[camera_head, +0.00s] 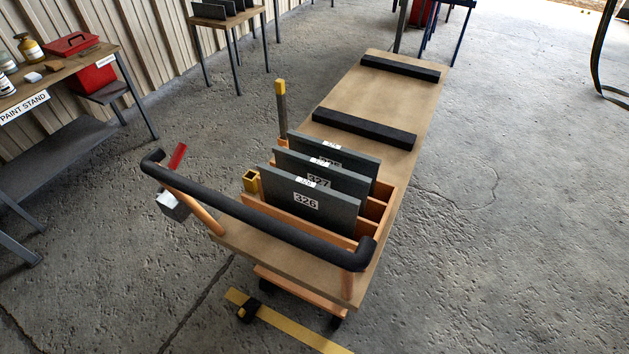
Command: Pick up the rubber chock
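A small black object (249,311), which looks like the rubber chock, lies on the floor on the yellow strip (300,335), in front of the cart and left of a wheel. It appears apart from that wheel. Its exact shape is hard to make out at this size. My gripper is not in view, so its opening and contents do not show.
A flat cart (385,105) with a black push handle (255,215) stands in the middle. Its orange rack (383,200) holds upright grey panels (310,205). A grey box with a red lever (175,205) is near the handle. A paint stand (70,75) is left; floor right is clear.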

